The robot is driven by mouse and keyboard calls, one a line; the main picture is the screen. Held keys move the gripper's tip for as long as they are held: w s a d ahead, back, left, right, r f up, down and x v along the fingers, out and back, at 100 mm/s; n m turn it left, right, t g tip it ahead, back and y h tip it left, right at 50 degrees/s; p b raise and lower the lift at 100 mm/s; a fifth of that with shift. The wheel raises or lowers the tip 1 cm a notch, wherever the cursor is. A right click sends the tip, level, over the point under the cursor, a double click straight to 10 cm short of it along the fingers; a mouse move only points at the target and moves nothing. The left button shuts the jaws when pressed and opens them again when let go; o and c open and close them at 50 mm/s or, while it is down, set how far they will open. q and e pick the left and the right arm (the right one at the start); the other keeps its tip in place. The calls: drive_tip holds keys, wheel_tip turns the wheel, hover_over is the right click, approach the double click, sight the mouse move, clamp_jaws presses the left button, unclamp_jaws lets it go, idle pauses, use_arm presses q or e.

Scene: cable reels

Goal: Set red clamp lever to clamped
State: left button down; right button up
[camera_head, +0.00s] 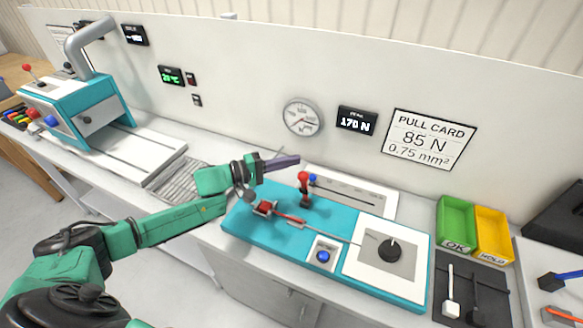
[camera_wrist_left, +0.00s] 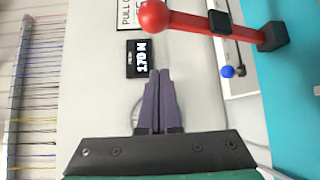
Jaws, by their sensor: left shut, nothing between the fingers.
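The red clamp lever (camera_head: 304,186) stands roughly upright on the teal test fixture (camera_head: 335,279), with its red ball knob at the top. In the left wrist view the lever (camera_wrist_left: 190,20) runs across the upper right, ball at the left end, dark base at the right. My left gripper (camera_head: 298,160) is shut and empty, its purple fingers above and behind the lever in the head view. In the left wrist view the shut fingertips (camera_wrist_left: 160,72) are below the ball and apart from it. My right gripper is not in view.
A red clamp piece (camera_head: 264,208) with a thin cable sits left of the lever. A blue button (camera_head: 323,256) and a black dial (camera_head: 390,249) are on the fixture. A blue knob (camera_head: 313,178) is just behind the lever. Green (camera_head: 455,222) and yellow (camera_head: 493,233) bins stand right.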

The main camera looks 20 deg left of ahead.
sight(305, 188)
use_arm(q)
drive_tip(key=s+d+p, duration=0.2)
drive_tip(key=s+p, duration=0.1)
drive_tip(key=shift+s+r, duration=0.15)
drive_tip(key=shift+s, duration=0.1)
drive_tip(key=shift+w, duration=0.1)
